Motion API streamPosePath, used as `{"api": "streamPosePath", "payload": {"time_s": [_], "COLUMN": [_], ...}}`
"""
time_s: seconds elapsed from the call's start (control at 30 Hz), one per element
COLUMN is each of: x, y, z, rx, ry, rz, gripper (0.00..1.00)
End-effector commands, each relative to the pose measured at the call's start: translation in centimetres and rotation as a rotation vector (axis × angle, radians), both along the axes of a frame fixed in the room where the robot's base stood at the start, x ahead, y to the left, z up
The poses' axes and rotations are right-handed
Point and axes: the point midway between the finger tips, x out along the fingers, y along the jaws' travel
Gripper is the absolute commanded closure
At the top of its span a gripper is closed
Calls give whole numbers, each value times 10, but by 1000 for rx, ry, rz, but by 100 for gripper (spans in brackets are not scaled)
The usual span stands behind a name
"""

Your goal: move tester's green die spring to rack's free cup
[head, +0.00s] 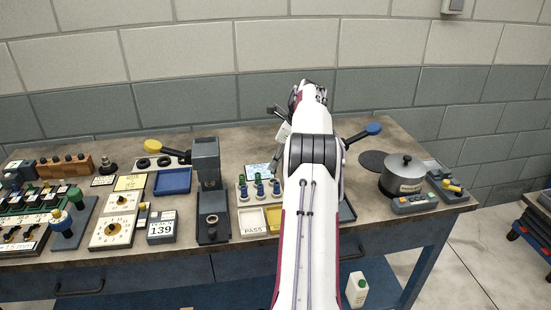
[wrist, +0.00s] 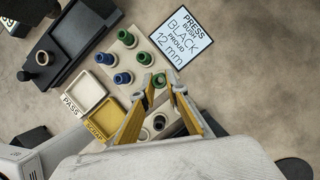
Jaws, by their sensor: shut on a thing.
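The cream rack (wrist: 112,45) lies just beyond and left of the fingers. It bears several blue and green pieces in rows. A dark, round, open cup (wrist: 159,122) shows between the fingers; I cannot tell whether it is part of the rack. Which device is the tester is not clear.
A PASS tray (wrist: 90,93) and a yellow tray (wrist: 105,118) adjoin the rack. A dark press (head: 207,165) stands to its left. A sign card (wrist: 182,37) lies behind it. A blue-knobbed lever (head: 373,129) and a lidded pot (head: 402,177) are right of my arm.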

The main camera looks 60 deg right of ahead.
Motion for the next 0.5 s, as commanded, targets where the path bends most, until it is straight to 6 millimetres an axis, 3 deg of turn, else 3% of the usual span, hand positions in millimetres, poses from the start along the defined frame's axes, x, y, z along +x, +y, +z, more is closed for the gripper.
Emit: {"api": "streamPosePath", "payload": {"time_s": [0.5], "x": [0], "y": [0], "z": [-25], "rx": [0], "ry": [0], "rz": [0], "gripper": [100]}}
